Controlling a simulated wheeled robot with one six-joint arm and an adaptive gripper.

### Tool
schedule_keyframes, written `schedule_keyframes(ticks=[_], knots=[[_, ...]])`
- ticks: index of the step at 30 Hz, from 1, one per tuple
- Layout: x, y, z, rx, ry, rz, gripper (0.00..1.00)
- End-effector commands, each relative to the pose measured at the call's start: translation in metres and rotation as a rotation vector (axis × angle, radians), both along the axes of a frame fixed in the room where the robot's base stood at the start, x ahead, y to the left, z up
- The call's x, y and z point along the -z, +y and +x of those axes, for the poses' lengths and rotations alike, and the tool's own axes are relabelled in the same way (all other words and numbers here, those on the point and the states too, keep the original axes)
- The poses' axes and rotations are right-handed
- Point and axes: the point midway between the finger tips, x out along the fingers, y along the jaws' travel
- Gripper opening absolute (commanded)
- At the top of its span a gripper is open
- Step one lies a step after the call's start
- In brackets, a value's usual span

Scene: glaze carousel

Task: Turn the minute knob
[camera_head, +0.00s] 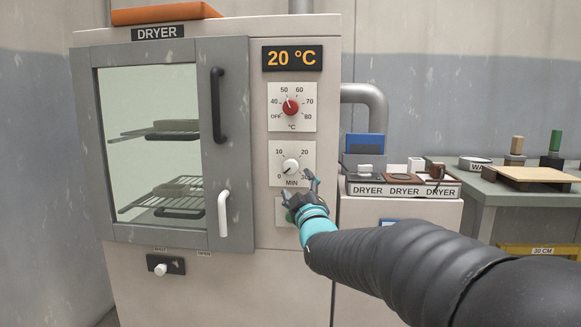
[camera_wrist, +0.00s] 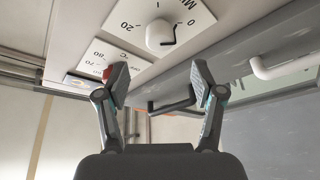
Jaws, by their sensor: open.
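The minute knob (camera_head: 291,166) is a round white knob on a square white dial plate marked MIN, with 0, 10, 20 and 30 around it. Its pointer mark is dark. In the wrist view the knob (camera_wrist: 160,34) is at the top middle, beyond the fingertips and apart from them. My gripper (camera_head: 301,188) is just below and right of the knob in the head view, and covers part of the dial's lower right corner. In the wrist view my gripper (camera_wrist: 161,86) is open, with nothing between its fingers.
A red temperature knob (camera_head: 290,107) sits above, under a display (camera_head: 292,58) reading 20 °C. The dryer door (camera_head: 228,140) is shut, with a black handle (camera_head: 217,105) and a white latch handle (camera_head: 223,213). A labelled tray (camera_head: 403,188) stands to the right.

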Motion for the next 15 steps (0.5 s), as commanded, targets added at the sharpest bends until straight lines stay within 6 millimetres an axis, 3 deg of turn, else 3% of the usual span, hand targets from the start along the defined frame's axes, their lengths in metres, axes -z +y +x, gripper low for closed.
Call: schedule_keyframes(ticks=[9, 15], knots=[[-0.018, 0.017, 0.055, 0.000, 0.001, 0.001, 0.68], [-0.024, 0.024, 0.080, 0.000, 0.002, 0.001, 0.68]])
